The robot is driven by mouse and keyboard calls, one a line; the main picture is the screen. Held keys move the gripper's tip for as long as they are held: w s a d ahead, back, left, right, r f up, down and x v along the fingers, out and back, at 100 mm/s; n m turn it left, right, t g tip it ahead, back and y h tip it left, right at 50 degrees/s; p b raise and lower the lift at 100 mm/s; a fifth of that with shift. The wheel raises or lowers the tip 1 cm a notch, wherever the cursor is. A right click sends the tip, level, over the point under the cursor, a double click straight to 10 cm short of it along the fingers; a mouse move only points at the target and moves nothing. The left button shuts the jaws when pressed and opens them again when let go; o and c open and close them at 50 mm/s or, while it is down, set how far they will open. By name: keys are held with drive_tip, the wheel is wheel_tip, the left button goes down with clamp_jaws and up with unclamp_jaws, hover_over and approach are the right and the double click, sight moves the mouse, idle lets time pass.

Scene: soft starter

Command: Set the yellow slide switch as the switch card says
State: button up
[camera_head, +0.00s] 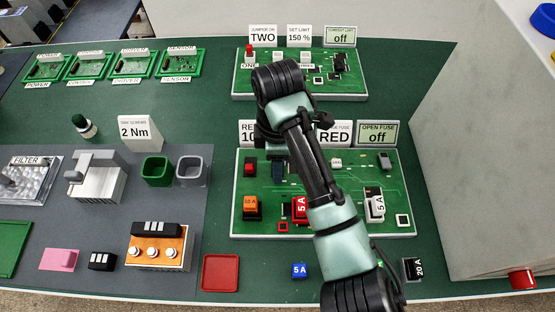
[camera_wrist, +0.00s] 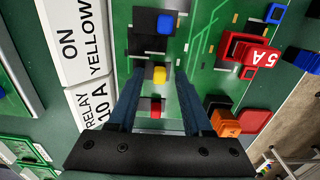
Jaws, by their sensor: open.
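The yellow slide switch (camera_wrist: 160,74) shows in the wrist view, between a blue one (camera_wrist: 165,25) and a red one (camera_wrist: 157,108), all on dark bases. My gripper (camera_wrist: 161,76) is open, its two blue fingers on either side of the yellow switch with gaps; I cannot tell whether they touch it. The switch card (camera_wrist: 80,38) reads "ON YELLOW". In the head view my arm hides the yellow switch and most of that card; my gripper (camera_head: 278,172) is over the near green board (camera_head: 325,229). I cannot tell which end the yellow knob is at.
A relay card (camera_wrist: 97,112) reads "RELAY 10 A". A red 5 A fuse (camera_wrist: 250,50) and an orange fuse (camera_wrist: 225,122) stand on the board.

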clamp_jaws()
idle(1.3)
